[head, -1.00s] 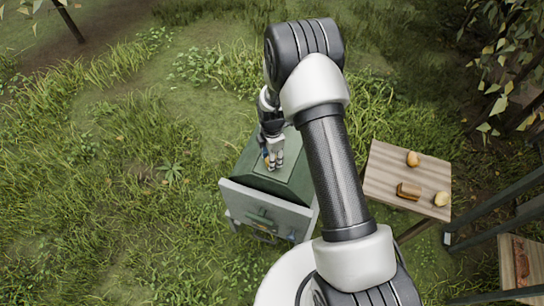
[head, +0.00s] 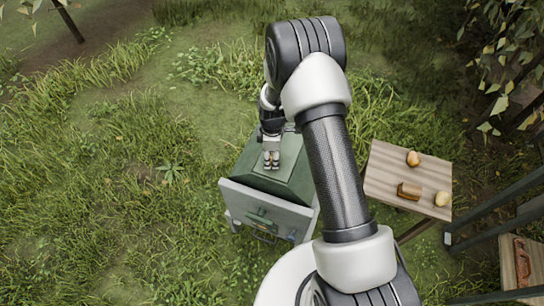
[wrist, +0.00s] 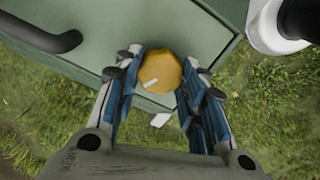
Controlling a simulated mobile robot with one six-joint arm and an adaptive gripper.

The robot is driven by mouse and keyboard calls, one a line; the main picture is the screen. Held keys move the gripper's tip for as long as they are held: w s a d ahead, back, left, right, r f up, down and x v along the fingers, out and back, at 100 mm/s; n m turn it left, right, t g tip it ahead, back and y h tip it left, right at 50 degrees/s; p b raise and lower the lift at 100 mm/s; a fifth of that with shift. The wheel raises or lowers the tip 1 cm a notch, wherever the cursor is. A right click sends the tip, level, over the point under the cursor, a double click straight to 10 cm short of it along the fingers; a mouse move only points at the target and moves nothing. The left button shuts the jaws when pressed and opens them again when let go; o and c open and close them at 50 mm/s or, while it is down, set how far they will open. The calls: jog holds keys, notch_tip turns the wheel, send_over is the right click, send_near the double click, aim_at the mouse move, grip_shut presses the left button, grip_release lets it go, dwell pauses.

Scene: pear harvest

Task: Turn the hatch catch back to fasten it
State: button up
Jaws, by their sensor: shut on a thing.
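The hatch catch shows in the wrist view as a yellow faceted knob (wrist: 160,73) with a short white mark, slightly tilted, on its face. It sits at the edge of a green hatch panel (wrist: 130,25). My gripper (wrist: 157,88) has its two blue-padded fingers around the knob, one on each side, and is shut on it. In the head view my gripper (head: 271,161) points down onto the green box (head: 292,182), and its fingers hide the knob there.
A dark handle (wrist: 45,35) stands out from the green panel in the wrist view. A wooden table (head: 385,178) with pears and a brown block (head: 409,191) stands right of the box. Grass surrounds the box on the left.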

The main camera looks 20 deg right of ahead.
jog(key=m, duration=0.6)
jog(key=shift+m, duration=0.3)
jog(key=m, duration=0.6)
dwell(0.4)
jog(key=o, duration=1.1)
jog(key=shift+c, duration=0.2)
notch_tip(320, 180, up, 12)
jog(key=shift+d, duration=0.2)
